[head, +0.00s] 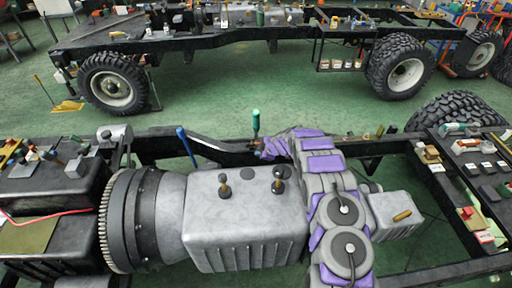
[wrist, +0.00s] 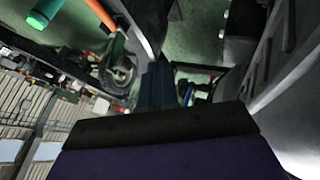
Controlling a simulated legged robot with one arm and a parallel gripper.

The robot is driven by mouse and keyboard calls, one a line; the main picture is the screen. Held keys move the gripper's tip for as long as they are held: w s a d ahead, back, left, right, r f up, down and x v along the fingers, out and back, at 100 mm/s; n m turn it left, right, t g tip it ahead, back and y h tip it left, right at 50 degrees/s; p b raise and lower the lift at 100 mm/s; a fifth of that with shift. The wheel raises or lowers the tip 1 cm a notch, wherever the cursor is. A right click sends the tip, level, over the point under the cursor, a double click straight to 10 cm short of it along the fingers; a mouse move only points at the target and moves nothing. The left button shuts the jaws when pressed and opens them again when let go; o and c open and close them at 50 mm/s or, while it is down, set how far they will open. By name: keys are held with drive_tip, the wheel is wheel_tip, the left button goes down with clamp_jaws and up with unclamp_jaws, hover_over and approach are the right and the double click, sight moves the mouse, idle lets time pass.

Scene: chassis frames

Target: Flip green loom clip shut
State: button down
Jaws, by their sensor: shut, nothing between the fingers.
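A green upright piece (head: 256,121) stands on a thin dark stem at the far chassis rail; it looks like the loom clip's lever, though its hinge and catch are too small to make out. A green round-ended piece, likely the same one, shows at the upper left of the wrist view (wrist: 43,13). My gripper (head: 264,150) is at the rail, low and just to the right of the green piece, at the end of my purple and grey arm. It is shut and empty. In the wrist view its dark fingers (wrist: 158,86) point away from me. I cannot tell whether it touches the clip.
A blue bar (head: 187,147) leans up from the rail to the left. A grey gearbox (head: 245,220) with two knobs fills the near middle. An orange rod (wrist: 98,14) lies beside the green piece in the wrist view. Green floor separates this frame from another wheeled chassis (head: 250,36) behind.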

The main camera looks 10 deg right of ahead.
sight(252, 145)
drive_tip(key=w, duration=0.5)
drive_tip(key=shift+a+f+b, duration=0.35)
drive_tip(key=shift+a, duration=0.05)
drive_tip(key=shift+d+r, duration=0.1)
idle(0.4)
